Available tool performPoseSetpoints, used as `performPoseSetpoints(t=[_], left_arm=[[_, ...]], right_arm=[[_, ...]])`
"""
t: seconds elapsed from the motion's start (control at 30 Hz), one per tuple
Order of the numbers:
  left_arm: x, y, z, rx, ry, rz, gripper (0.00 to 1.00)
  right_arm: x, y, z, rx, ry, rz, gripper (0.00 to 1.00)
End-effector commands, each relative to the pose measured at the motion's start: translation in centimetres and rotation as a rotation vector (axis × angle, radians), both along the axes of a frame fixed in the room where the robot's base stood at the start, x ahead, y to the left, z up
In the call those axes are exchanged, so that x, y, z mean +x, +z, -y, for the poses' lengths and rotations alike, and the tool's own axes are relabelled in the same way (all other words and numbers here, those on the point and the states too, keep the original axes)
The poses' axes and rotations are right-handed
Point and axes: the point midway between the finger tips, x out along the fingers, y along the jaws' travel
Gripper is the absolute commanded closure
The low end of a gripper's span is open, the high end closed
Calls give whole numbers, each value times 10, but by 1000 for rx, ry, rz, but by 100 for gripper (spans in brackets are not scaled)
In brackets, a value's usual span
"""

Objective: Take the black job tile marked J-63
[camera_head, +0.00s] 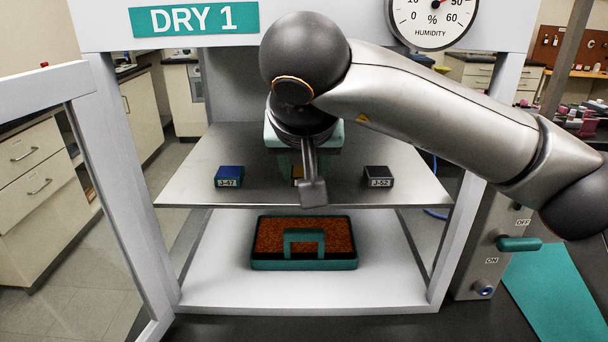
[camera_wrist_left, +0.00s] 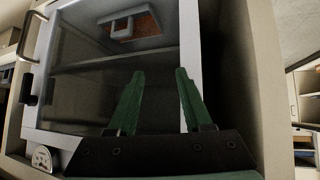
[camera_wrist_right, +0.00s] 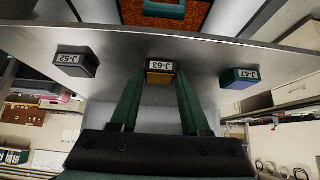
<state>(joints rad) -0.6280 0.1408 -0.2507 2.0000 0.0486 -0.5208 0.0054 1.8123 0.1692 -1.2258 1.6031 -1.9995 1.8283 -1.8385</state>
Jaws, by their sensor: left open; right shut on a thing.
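The tile labelled J-63 (camera_wrist_right: 160,72) is in the middle of the upper shelf in the right wrist view. Its label side is dark, but its top face looks orange-yellow, not black. My right gripper (camera_wrist_right: 157,80) is shut on it, one finger on each side. In the head view my right gripper (camera_head: 310,170) and arm hide most of this tile. It looks level with the shelf; I cannot tell whether it is lifted. My left gripper (camera_wrist_left: 157,78) is open and empty in the left wrist view, outside the head view.
Blue tile J-47 (camera_head: 229,176) and black tile J-52 (camera_head: 378,177) stand on the metal shelf (camera_head: 200,150), either side of my right gripper. Below is a teal-rimmed tray (camera_head: 300,265) of orange granules with a handle. The cabinet's door frame (camera_head: 40,82) stands open at left.

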Motion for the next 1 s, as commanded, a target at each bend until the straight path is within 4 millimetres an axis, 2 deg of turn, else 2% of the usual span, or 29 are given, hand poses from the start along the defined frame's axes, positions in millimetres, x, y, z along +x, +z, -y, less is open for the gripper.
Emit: performPoseSetpoints(t=[0.3,0.53,0.67,1.0], left_arm=[[-3,-1,0,0,1,-6,50],[-3,-1,-1,1,2,-6,50],[-4,-7,0,1,1,-8,50],[-1,-10,2,-2,-6,-6,50]], right_arm=[[0,2,0,0,0,1,100],[-3,17,0,0,1,3,100],[-27,14,0,-2,5,3,100],[-107,15,-1,-1,6,5,100]])
